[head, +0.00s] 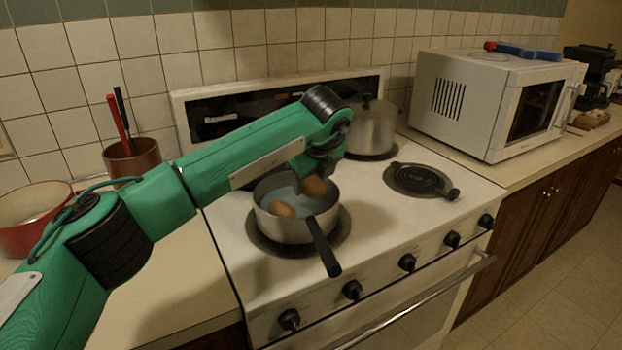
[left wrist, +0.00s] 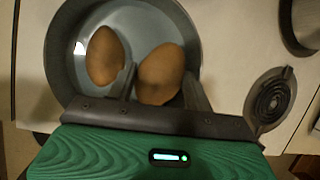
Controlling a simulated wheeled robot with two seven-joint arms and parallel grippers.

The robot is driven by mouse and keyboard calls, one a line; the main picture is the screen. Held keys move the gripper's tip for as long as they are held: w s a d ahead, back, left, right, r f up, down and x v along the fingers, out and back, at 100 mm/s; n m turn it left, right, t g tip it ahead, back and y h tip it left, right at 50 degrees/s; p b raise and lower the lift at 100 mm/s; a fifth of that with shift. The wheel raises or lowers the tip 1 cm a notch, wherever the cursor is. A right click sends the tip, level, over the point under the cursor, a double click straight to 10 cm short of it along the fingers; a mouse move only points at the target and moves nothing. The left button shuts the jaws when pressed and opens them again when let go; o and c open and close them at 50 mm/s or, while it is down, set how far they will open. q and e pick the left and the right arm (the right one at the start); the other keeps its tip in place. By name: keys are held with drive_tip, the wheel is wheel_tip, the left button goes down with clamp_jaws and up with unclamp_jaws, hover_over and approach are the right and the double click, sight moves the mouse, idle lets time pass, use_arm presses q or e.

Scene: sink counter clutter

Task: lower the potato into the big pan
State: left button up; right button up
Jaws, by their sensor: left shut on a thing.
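A grey metal pan with a dark handle (head: 290,228) stands on the front left burner. It also shows in the left wrist view (left wrist: 60,75). One brown potato (head: 282,209) lies inside it, at the left in the left wrist view (left wrist: 104,56). My left gripper (head: 316,178) is over the pan's right side, shut on a second brown potato (head: 314,188). In the left wrist view this held potato (left wrist: 160,68) sits between the fingers. Whether it touches the pan's bottom I cannot tell. My right gripper is not in view.
A lidded metal pot (head: 371,130) stands on the back burner. The coil burner (head: 421,180) at right is bare. A red pan (head: 35,238) and a utensil crock (head: 136,160) stand at left; a microwave (head: 490,100) stands at right.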

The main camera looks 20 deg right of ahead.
sight(311, 194)
use_arm(q)
drive_tip(key=shift+f+b, duration=1.45)
drive_tip(key=shift+f, duration=0.5)
drive_tip(key=shift+c, duration=0.2)
idle(0.4)
idle(0.5)
drive_tip(key=o, duration=1.2)
